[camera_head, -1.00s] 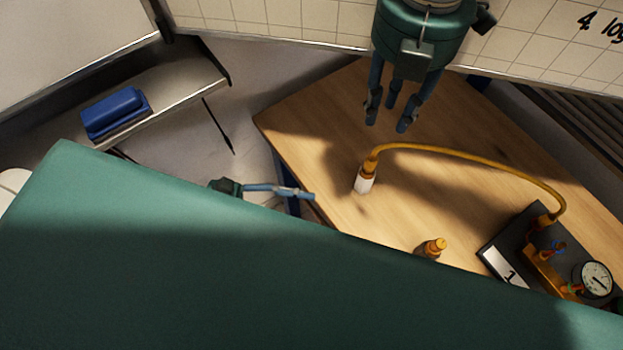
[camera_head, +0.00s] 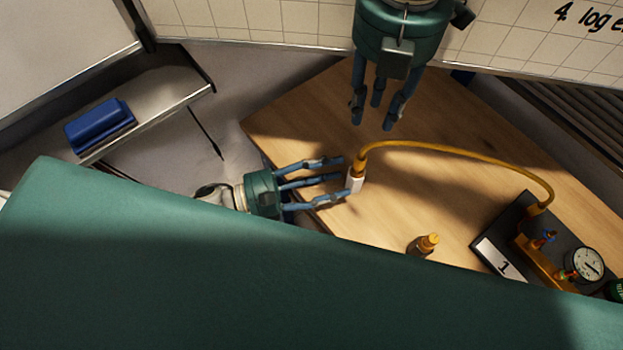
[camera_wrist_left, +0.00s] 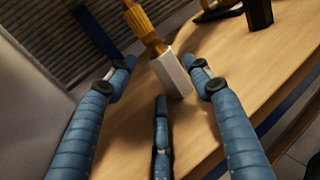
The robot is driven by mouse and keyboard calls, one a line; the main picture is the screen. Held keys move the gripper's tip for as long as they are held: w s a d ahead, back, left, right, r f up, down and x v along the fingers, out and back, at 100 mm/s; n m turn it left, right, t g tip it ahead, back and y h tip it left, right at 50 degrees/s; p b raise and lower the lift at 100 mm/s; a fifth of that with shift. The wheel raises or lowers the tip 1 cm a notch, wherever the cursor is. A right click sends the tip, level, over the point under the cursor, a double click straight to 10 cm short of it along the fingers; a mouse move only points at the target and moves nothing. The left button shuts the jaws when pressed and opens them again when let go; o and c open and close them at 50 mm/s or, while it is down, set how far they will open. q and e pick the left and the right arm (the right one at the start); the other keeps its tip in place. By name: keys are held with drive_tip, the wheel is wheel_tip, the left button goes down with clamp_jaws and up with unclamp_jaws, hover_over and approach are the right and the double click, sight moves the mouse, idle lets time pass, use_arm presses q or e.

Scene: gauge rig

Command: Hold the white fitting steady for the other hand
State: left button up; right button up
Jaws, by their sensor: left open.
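The white fitting (camera_head: 355,181) stands on the wooden table at the lower end of the yellow hose (camera_head: 455,146), under its orange-yellow connector. My left gripper (camera_head: 344,176) reaches in from the left, with its blue fingers spread open around the near side of the fitting. In the left wrist view, the white fitting (camera_wrist_left: 171,76) sits ahead, between and slightly beyond the open fingertips (camera_wrist_left: 165,80). I see no firm grip on it. My right gripper (camera_head: 373,112) hangs above and behind the fitting, pointing down, with its fingers apart and nothing between them.
A loose yellow fitting (camera_head: 424,244) stands on the table (camera_head: 300,125). A black block with a gauge (camera_head: 588,264) and a "1" label is at the right, joined to the hose. A blue object (camera_head: 99,125) lies on the shelf at the left. My large green body part covers the lower left.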

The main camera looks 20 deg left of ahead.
sight(350, 174)
use_arm(q)
drive_tip(key=shift+x, duration=2.05)
drive_tip(key=shift+c, duration=0.2)
drive_tip(key=c, duration=1.2)
